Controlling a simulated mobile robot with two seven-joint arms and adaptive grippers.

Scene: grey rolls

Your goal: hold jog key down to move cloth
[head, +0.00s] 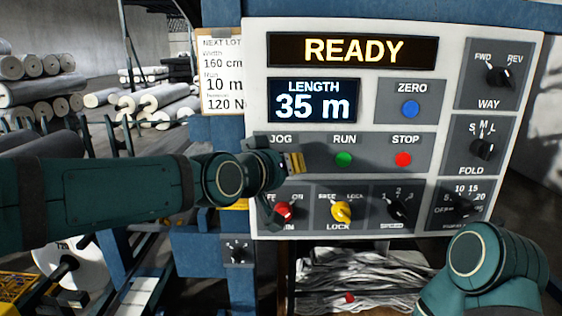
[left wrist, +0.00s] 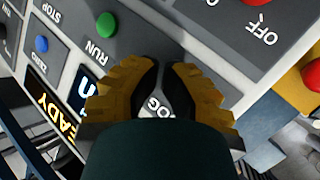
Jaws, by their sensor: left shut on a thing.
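The white control panel (head: 395,55) faces me, with its display reading READY and LENGTH 35 m. My left gripper (head: 297,162) reaches in from the left to the JOG field (head: 281,140) of the panel. In the left wrist view its two yellow-brown fingers with dark tips (left wrist: 168,70) meet the panel beside the JOG label (left wrist: 157,107). They are shut at the jog key's place; the key itself is hidden between the tips. My right arm shows at the lower right, but its gripper is out of view.
The green RUN button (head: 343,159) and red STOP button (head: 403,159) are right of JOG. The red knob (head: 284,211) and yellow LOCK knob (head: 341,212) sit just below. Grey rolls (head: 42,67) lie stacked at the left. Folded cloth (head: 345,275) lies under the panel.

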